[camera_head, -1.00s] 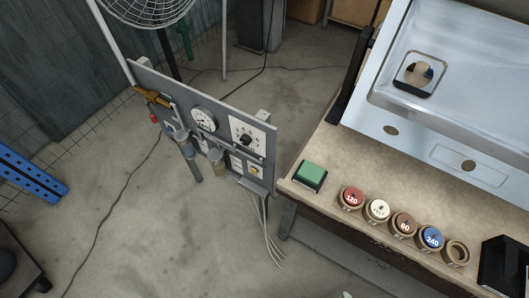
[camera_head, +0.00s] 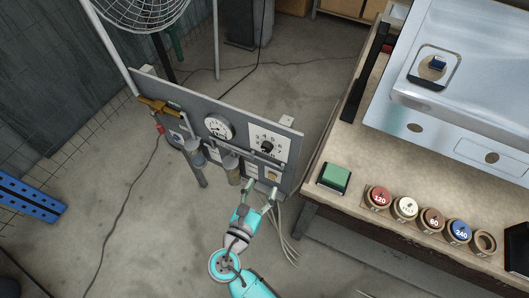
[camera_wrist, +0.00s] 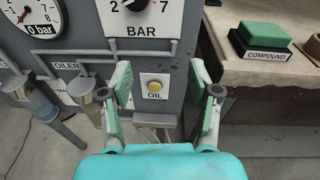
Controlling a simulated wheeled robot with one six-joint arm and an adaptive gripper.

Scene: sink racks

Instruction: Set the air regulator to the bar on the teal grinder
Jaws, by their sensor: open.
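The air regulator is a dark knob (camera_head: 267,148) on a white numbered plate (camera_head: 279,141) at the right of a grey panel; in the wrist view its plate (camera_wrist: 140,28) reads BAR and is cut off at the top, with only the knob's lower edge (camera_wrist: 137,5) showing. A round gauge (camera_head: 218,127) left of it is labelled 0 bar in the wrist view (camera_wrist: 30,22). My gripper (camera_head: 260,186) is open and empty, below the knob. I see no teal grinder.
The grey panel (camera_head: 166,92) carries two cup-like bowls (camera_head: 232,170) and pipes left of my gripper. The bench (camera_head: 340,128) edge is close on the right, with a green COMPOUND block (camera_head: 334,177) and several numbered discs (camera_head: 405,207). A fan (camera_head: 140,8) stands behind.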

